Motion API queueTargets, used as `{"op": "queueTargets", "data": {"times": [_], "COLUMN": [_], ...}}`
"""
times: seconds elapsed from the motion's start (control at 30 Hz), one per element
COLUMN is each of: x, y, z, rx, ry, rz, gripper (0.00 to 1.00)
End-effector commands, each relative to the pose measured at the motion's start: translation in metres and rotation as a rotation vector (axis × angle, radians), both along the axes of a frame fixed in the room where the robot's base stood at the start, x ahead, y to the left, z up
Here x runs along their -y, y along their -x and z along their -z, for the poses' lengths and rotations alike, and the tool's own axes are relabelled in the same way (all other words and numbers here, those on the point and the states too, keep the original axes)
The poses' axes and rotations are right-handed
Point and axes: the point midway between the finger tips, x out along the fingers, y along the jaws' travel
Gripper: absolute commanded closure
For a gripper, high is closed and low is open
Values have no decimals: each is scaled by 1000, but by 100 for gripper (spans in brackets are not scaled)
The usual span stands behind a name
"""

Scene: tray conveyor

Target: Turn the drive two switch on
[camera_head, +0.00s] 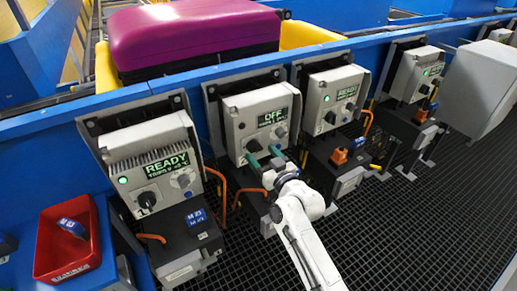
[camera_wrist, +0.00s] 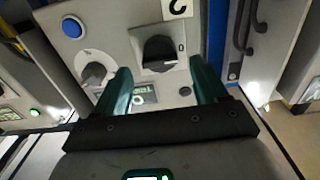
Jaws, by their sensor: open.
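The drive two box (camera_head: 238,128) is grey, and its display (camera_head: 271,118) reads OFF. Its black rotary switch (camera_head: 253,146) sits below the display, partly beside my fingers. In the wrist view the black switch (camera_wrist: 159,52) is under an upside-down number 2 label (camera_wrist: 178,8). A grey knob (camera_wrist: 94,74) and a blue button (camera_wrist: 73,27) sit to its left. My gripper (camera_head: 264,156) is open, with its teal fingers pointing at the box front. In the wrist view the gripper (camera_wrist: 161,82) has its fingers apart, with the black switch lying ahead between them; contact cannot be told.
A drive box reading READY (camera_head: 167,163) stands to the left, and two more (camera_head: 348,94) (camera_head: 432,70) to the right. A red bin (camera_head: 45,238) holds a blue item (camera_head: 73,228). A purple case (camera_head: 190,35) lies on the conveyor behind. Orange cables hang below the boxes.

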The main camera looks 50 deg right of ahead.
Motion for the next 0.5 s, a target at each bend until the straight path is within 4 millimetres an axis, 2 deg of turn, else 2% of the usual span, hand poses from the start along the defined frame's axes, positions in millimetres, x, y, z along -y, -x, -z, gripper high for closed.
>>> {"op": "queueTargets", "data": {"times": [0.2, 0.5], "x": [6, 8], "y": [-23, -28], "z": [-1, 0], "rx": [-1, 0], "ry": [1, 0], "rz": [-1, 0], "gripper": [28, 28]}}
